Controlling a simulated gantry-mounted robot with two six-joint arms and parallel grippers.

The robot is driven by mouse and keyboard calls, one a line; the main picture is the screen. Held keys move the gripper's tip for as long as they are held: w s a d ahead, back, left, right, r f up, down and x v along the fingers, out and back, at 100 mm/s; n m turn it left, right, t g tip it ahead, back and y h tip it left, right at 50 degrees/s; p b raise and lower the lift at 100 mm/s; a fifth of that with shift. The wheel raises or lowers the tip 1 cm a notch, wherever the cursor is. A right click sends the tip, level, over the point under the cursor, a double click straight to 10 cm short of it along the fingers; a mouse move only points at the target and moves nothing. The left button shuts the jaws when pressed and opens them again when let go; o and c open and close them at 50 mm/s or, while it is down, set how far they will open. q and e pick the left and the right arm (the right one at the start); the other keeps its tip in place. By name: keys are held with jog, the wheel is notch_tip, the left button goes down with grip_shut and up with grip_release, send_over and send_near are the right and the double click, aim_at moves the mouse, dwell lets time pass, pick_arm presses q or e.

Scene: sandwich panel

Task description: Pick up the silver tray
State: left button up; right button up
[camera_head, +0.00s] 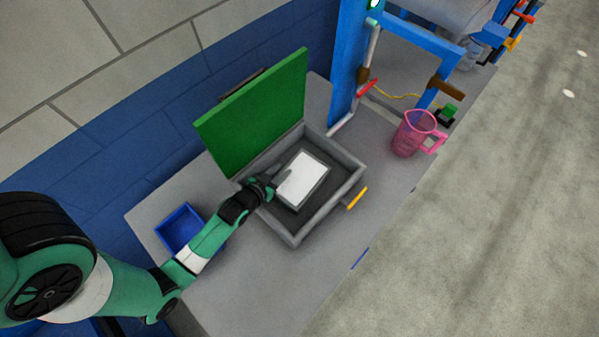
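The silver tray (304,181) looks like a pale, flat rectangle with a darker rim. It lies inside an open grey box-like press (347,190) with its green lid (258,112) raised. My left gripper (281,181) is at the tray's left edge. Its fingers are small and dark here, so I cannot tell whether they are open or shut on the edge. My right gripper is not in view.
A blue bin (180,229) sits on the grey table (255,285) left of the press. A pink pitcher (409,135) stands to the right, near a blue frame (347,65). A yellow handle (357,198) sticks out at the press front. The table front is mostly clear.

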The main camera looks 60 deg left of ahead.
pick_arm(q)
grip_shut()
dwell(1.2)
